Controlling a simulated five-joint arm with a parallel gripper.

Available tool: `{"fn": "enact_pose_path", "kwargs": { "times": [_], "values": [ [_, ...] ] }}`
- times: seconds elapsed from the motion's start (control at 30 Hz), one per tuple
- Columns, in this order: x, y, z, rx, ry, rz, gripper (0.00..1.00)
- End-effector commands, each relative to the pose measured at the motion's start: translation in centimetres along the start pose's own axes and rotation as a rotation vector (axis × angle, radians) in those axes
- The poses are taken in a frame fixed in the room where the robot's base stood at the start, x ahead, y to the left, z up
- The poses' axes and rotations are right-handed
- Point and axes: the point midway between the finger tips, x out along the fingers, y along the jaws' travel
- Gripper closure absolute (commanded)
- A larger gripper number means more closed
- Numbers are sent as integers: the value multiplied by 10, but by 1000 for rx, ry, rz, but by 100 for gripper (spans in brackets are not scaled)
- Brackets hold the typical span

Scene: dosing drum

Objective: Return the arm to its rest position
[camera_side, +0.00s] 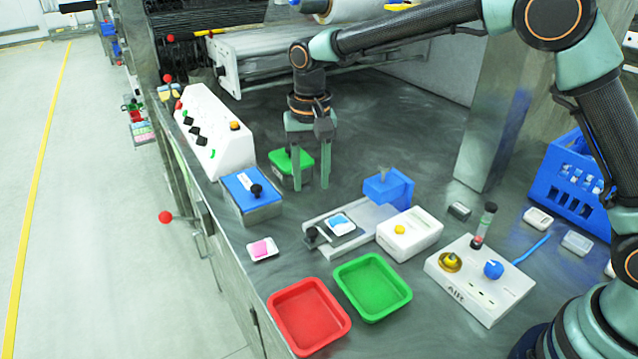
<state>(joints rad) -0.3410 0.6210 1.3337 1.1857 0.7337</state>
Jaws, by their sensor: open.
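My gripper (309,180) points down with its two fingers apart. It is open, and I see nothing between the fingertips. It hangs at or just in front of a box with a green lid (283,160), and one finger hides part of that lid. I cannot tell whether the fingers touch the box. My arm reaches across the top of the picture from the right.
A blue-lidded box (235,187), a white panel with switches (212,128), and a slide device with a blue block (388,187) stand around the gripper. Red (308,318) and green (372,287) trays lie in front. A blue crate (572,180) stands right. The metal bench behind the gripper is clear.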

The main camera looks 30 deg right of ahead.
Motion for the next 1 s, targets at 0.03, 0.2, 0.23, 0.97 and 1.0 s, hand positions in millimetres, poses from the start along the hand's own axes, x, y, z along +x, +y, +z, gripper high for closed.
{"fn": "enact_pose_path", "kwargs": {
  "times": [0.03,0.2,0.23,0.97,1.0],
  "values": [
    [0,0,0,0,0,0,53],
    [0,0,0,0,0,0,53],
    [0,0,0,0,0,0,53],
    [-107,141,45,-218,261,-118,53],
    [-109,150,51,-234,280,-120,53]
  ]
}}
